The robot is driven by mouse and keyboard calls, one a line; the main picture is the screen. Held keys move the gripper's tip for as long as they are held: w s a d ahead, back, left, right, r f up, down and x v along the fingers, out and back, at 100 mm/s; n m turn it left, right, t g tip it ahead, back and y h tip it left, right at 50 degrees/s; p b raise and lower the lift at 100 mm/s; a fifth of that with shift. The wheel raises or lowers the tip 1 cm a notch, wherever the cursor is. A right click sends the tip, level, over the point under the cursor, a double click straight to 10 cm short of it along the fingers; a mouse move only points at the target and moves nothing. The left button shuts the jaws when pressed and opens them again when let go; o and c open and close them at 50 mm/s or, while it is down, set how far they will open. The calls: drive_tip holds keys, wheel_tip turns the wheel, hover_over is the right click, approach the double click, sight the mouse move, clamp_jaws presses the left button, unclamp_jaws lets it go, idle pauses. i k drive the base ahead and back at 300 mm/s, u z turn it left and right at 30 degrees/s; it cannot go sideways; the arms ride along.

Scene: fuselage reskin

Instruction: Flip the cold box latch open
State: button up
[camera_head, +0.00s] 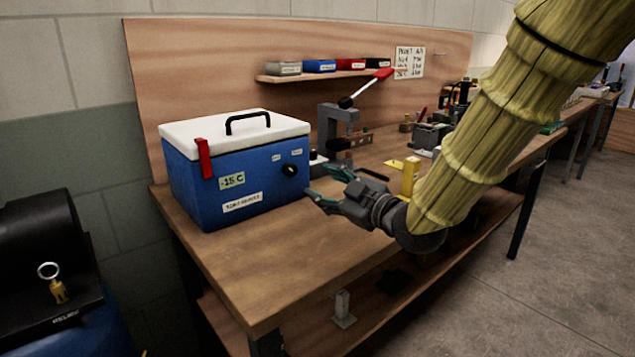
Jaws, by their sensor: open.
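The cold box (235,170) is a blue cooler with a white lid (232,133) and a black handle on top. It stands on the left end of the wooden bench, and its lid is down. The red latch (204,158) lies upright against the left part of its front face, across the lid's edge. A "-15 C" label and a black knob (290,170) are on the same face. My gripper (322,184) is open and empty, to the right of the box and apart from the latch. Its fingers point left towards the box's right end.
The wooden bench (270,250) has clear room in front of the box. A grey press (338,130) with a red-tipped lever stands behind my gripper. A yellow block (410,177) is near my wrist. A shelf (315,76) holds small bins. A black bin with a key ring is at the lower left.

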sight(204, 152)
drive_tip(key=k, duration=1)
